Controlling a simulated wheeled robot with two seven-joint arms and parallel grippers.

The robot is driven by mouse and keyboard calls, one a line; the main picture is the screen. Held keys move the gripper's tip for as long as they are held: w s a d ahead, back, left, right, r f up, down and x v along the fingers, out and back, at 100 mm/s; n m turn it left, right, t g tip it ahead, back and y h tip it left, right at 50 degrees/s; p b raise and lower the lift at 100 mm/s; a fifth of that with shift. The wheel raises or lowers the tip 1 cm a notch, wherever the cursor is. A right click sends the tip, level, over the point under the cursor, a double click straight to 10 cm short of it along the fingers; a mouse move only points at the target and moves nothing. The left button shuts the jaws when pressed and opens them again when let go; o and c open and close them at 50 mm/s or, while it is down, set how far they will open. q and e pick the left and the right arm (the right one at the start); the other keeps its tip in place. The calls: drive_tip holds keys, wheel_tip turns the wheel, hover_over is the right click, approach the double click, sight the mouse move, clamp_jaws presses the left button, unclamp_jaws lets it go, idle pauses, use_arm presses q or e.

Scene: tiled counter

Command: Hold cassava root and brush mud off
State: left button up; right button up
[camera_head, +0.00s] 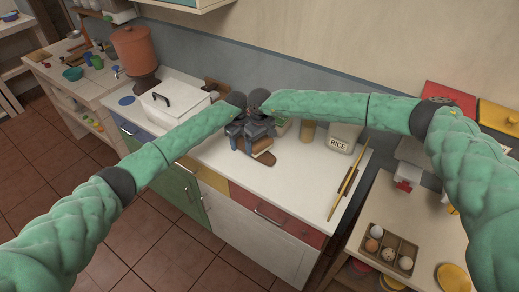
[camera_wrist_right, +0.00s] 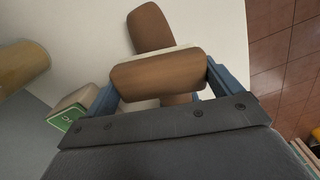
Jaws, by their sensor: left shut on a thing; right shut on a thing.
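The cassava root (camera_head: 267,158) is brown and elongated. Its end sticks out at the front of my two grippers, over the white counter. In the right wrist view the root (camera_wrist_right: 150,27) runs beneath the brush. The brush (camera_wrist_right: 157,75) has a brown wooden back and a pale bristle edge. My right gripper (camera_wrist_right: 161,81) is shut on the brush, with a blue finger at each end, and holds it across the root. My left gripper (camera_head: 240,138) is close beside it and shut on the root; its fingertips are mostly hidden. I cannot tell whether the bristles touch the root.
A RICE canister (camera_head: 341,138), a tan cylinder (camera_head: 307,132) and a green-labelled box (camera_wrist_right: 67,118) stand behind. An egg tray (camera_head: 388,250) is on the side table. The front counter is clear.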

drive_tip(key=shift+s+d+r, duration=0.15)
drive_tip(key=shift+s+d, duration=0.65)
drive_tip(key=shift+d, duration=0.1)
drive_tip(key=shift+w+a, duration=1)
drive_tip(key=shift+a, duration=0.15)
drive_tip(key=s+d+r, duration=0.3)
drive_tip(key=r, duration=0.5)
drive_tip(key=shift+s+d+r, duration=0.15)
drive_tip(key=shift+d+r, duration=0.2)
drive_tip(key=shift+d, duration=0.05)
use_arm(q)
drive_tip(key=o, duration=1.4)
drive_tip(key=shift+r, duration=0.15)
